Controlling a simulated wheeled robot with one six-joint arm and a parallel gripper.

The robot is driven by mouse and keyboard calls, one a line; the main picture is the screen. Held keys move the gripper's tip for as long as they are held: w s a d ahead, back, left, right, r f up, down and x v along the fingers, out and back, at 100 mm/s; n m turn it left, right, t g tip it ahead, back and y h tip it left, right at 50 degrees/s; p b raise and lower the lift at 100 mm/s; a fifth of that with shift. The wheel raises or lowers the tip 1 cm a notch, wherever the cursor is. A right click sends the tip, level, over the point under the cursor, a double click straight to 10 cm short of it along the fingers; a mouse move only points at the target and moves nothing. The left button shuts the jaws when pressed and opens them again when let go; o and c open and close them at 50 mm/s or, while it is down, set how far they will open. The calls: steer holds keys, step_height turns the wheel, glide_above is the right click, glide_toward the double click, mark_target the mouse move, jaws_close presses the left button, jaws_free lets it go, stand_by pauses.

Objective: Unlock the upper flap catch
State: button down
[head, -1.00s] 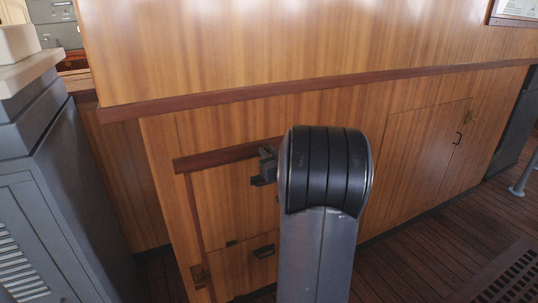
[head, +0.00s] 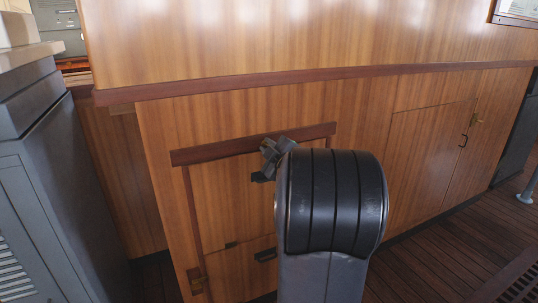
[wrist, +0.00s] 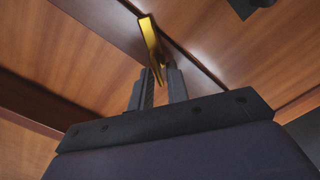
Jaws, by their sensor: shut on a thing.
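The upper flap catch (wrist: 151,38) is a brass-yellow lever in the wrist view, by the dark seam between wood panels. My gripper (wrist: 158,75) is shut on its lower end, between the two dark fingertips. The upper flap (head: 218,200) is a wood panel under that strip and looks closed. The catch is hidden in the head view by my gripper and arm.
A long ledge trim (head: 400,72) runs above my arm. A grey console (head: 40,180) stands at the left. Wooden floor (head: 440,245) is open at the right.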

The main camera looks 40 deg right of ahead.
steer(key=shift+a+f+n+b, duration=0.1)
steer(key=shift+f+n+b, duration=0.1)
steer(key=shift+n+b, duration=1.15)
steer(key=shift+f+n+b, duration=0.2)
steer(key=shift+n+b, duration=0.55)
steer(key=shift+n, duration=1.2)
steer(key=c, duration=1.6)
jaws_free()
steer(key=shift+s+r, duration=0.1)
steer(key=shift+s, duration=0.05)
